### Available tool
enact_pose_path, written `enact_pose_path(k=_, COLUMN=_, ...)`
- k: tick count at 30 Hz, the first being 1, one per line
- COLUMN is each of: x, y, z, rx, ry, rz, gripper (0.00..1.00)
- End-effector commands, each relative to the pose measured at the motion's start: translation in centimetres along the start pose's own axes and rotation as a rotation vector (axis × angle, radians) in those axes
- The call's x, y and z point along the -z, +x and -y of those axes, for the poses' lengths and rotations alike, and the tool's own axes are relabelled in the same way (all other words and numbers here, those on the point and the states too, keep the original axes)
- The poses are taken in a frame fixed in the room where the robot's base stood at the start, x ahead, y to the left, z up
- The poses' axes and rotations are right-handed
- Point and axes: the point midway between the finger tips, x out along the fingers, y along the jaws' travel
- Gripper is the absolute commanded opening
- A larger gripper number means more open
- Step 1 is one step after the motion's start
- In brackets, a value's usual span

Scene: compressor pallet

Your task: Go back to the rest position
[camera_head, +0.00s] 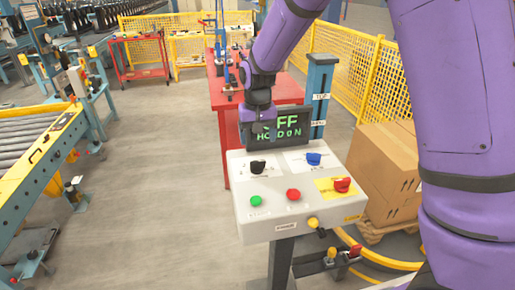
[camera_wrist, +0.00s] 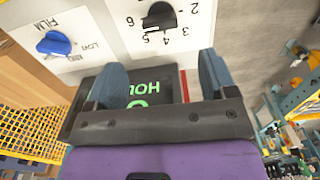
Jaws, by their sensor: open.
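My gripper (camera_head: 258,126) hangs at the end of my purple arm, above the back edge of the grey control box and in front of the dark display. In the wrist view my gripper (camera_wrist: 162,78) shows two blue-grey fingers spread apart with nothing between them. The control box (camera_head: 262,222) carries a black knob (camera_head: 258,167), a blue knob (camera_head: 314,159), a green button (camera_head: 256,201), a red button (camera_head: 293,194) and a red switch (camera_head: 342,185) on a yellow plate. The display (camera_head: 290,123) shows green text, partly hidden by my gripper.
A red table (camera_head: 222,95) stands behind the box. Cardboard boxes (camera_head: 385,165) on a pallet and a yellow mesh fence (camera_head: 375,80) are on the right. A roller conveyor (camera_head: 30,150) is on the left. The grey floor (camera_head: 150,200) between conveyor and box is clear.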

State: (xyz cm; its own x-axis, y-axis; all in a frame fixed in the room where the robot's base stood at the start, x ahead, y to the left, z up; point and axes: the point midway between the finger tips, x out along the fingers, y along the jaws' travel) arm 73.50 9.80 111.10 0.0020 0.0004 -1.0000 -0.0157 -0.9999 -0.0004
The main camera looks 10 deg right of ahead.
Motion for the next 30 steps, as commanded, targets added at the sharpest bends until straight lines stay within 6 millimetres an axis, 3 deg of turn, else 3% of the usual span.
enact_pose_path(k=4, x=0.0, y=-1.1, z=0.0, rx=0.001, ry=0.001, rz=-0.001, gripper=0.78)
enact_pose_path(k=17, x=-0.1, y=-1.7, z=-0.2, rx=0.003, ry=0.001, rz=-0.004, gripper=0.78)
enact_pose_path(k=23, x=-1.8, y=-5.5, z=-2.4, rx=0.029, ry=0.005, rz=-0.041, gripper=0.78)
enact_pose_path(k=30, x=-6.2, y=-11.6, z=-6.5, rx=0.065, ry=0.004, rz=-0.116, gripper=0.78)
